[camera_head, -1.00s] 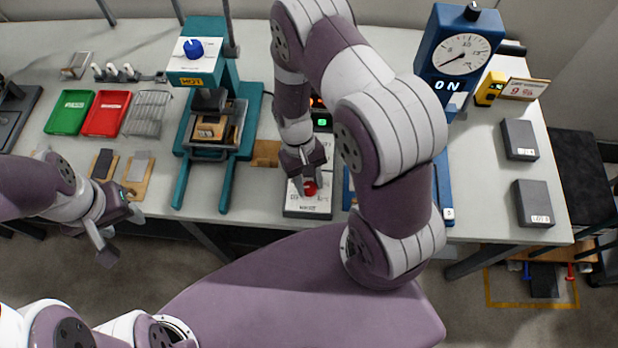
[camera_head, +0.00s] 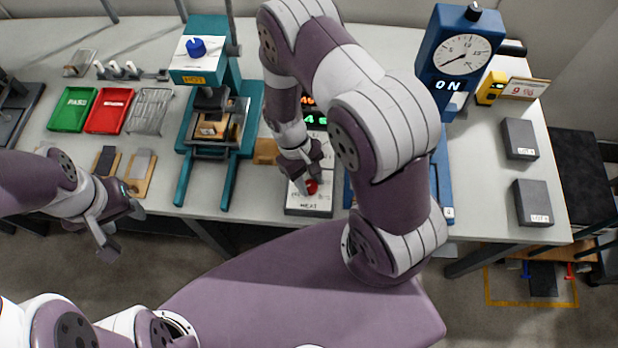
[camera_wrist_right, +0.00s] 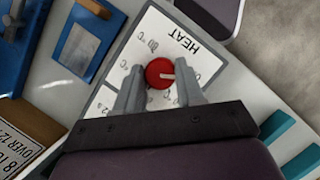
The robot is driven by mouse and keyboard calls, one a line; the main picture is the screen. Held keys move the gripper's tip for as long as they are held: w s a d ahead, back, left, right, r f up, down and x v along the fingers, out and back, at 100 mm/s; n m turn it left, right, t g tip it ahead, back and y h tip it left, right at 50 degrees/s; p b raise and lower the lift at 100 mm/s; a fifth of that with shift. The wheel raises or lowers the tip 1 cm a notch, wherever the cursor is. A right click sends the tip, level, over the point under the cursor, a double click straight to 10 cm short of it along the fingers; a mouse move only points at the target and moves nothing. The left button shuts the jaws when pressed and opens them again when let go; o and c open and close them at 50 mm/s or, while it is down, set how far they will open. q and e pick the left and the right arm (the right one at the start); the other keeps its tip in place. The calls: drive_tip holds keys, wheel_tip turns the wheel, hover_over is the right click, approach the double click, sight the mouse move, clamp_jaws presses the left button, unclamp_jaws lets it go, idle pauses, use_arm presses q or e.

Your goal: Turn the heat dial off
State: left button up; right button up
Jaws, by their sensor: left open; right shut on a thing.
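The heat dial is a red round knob with a white pointer mark (camera_wrist_right: 160,73) on a white plate marked HEAT (camera_wrist_right: 187,46) with °C marks around it. In the wrist view the pointer mark points to the right. The dial also shows in the head view (camera_head: 312,187), on a small box at the table's front edge. My right gripper (camera_wrist_right: 157,76) is shut on the dial, one finger on each side. It partly hides the dial in the head view (camera_head: 306,184). My left gripper (camera_head: 122,229) is open and empty, in front of the table's front left edge.
A teal press (camera_head: 183,160) with a blue knob stands left of the dial box. A blue gauge post (camera_head: 440,60) showing ON stands to the right. Green (camera_head: 76,123) and red (camera_head: 127,129) trays lie at the left. Dark boxes (camera_head: 533,203) lie at the right.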

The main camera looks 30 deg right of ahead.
drive_tip(key=shift+w, duration=0.2)
drive_tip(key=o, duration=1)
drive_tip(key=shift+s, duration=0.1)
drive_tip(key=shift+o, duration=0.2)
drive_tip(key=b+v, duration=0.1)
drive_tip(key=v, duration=1.1)
drive_tip(key=shift+r+b, duration=0.35)
drive_tip(key=shift+w, duration=0.2)
wheel_tip(320, 180, up, 7)
drive_tip(key=m+t+y, duration=0.1)
drive_tip(key=m+t, duration=0.2)
drive_tip(key=t, duration=0.3)
hover_over(310, 183)
drive_tip(key=shift+r, duration=0.1)
